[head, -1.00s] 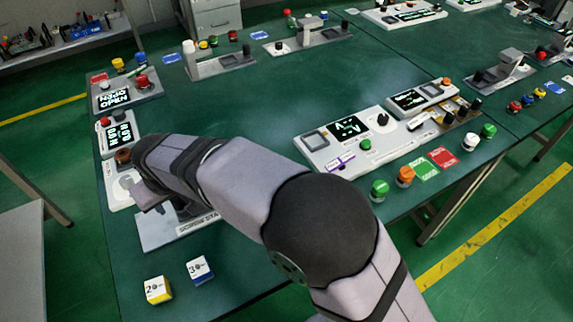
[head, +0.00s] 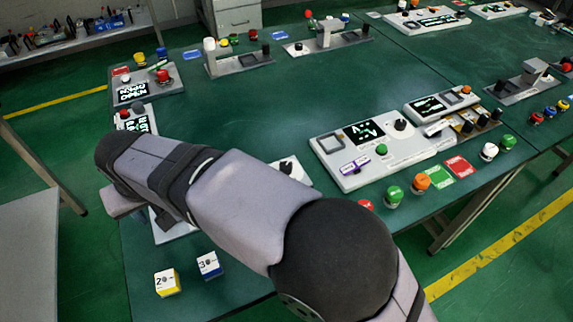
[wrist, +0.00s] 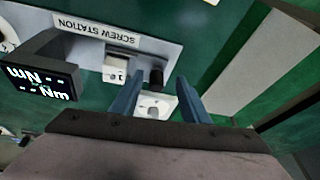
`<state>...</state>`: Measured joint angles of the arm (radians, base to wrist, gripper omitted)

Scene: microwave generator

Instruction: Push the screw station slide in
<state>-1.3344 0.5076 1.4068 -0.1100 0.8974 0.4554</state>
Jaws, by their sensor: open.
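The screw station (wrist: 165,50) is a light grey plate with a "SCREW STATION" label, upside down in the wrist view. A rail on it carries a white block (wrist: 115,70) with a dark mark. A black knob (wrist: 156,78) stands beside the block at the plate's edge. My gripper (wrist: 160,84) is open, its two blue fingers apart. The knob and a small white part (wrist: 155,106) show between the fingers, and contact cannot be told. In the head view, the station plate (head: 172,228) is mostly hidden under my arm, and the fingers are hidden.
A dark "Nm" display (wrist: 40,84) stands beside the station. Yellow (head: 166,283) and blue (head: 209,265) numbered cubes sit near the front table edge. A white control panel (head: 365,150) is to the right. The table's middle is clear.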

